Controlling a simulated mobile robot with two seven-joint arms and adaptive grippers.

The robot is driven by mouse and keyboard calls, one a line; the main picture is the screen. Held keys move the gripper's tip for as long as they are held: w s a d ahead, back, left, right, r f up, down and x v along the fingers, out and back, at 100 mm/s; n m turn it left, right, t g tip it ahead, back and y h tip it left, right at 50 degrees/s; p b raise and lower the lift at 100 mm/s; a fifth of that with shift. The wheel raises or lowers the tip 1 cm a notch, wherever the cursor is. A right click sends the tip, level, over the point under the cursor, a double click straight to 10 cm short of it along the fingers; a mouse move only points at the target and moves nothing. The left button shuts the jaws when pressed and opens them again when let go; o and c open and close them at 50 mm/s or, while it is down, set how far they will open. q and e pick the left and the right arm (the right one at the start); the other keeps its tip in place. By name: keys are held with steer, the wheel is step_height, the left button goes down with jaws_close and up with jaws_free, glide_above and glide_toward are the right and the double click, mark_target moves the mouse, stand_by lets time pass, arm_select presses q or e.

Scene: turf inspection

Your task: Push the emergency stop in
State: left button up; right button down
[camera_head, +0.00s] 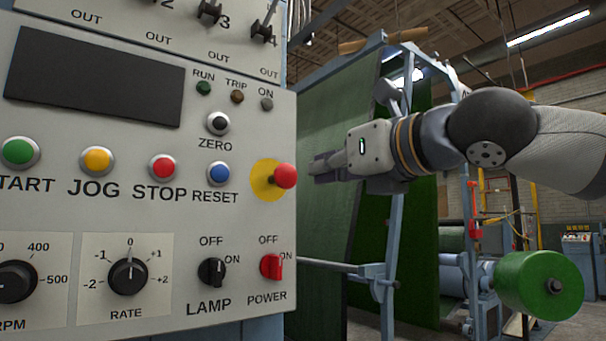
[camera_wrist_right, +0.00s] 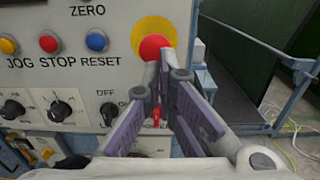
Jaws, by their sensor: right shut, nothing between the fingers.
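The emergency stop (camera_head: 285,176) is a red mushroom knob on a yellow disc (camera_head: 262,183), at the right edge of the grey control panel (camera_head: 225,235). Its knob stands out from the panel. It also shows in the right wrist view (camera_wrist_right: 154,45), just beyond the fingers. My right gripper (camera_head: 318,167) is shut and empty. In the head view its fingertips are right of the knob, pointing at it, with a small gap visible between them. The right gripper's fingers (camera_wrist_right: 164,82) also show in the right wrist view. My left gripper is not in view.
Left of the emergency stop are the red stop button (camera_head: 163,167) and blue reset button (camera_head: 219,173). The red power knob (camera_head: 271,267) is below it. A frame with green turf (camera_head: 400,220) and a green roll (camera_head: 540,285) stand behind my right arm.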

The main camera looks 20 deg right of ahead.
mark_target(292, 175)
steer(key=x, duration=0.4)
steer(key=shift+w+f, duration=0.25)
steer(key=shift+w+a+r, duration=0.15)
steer(key=shift+w, duration=0.15)
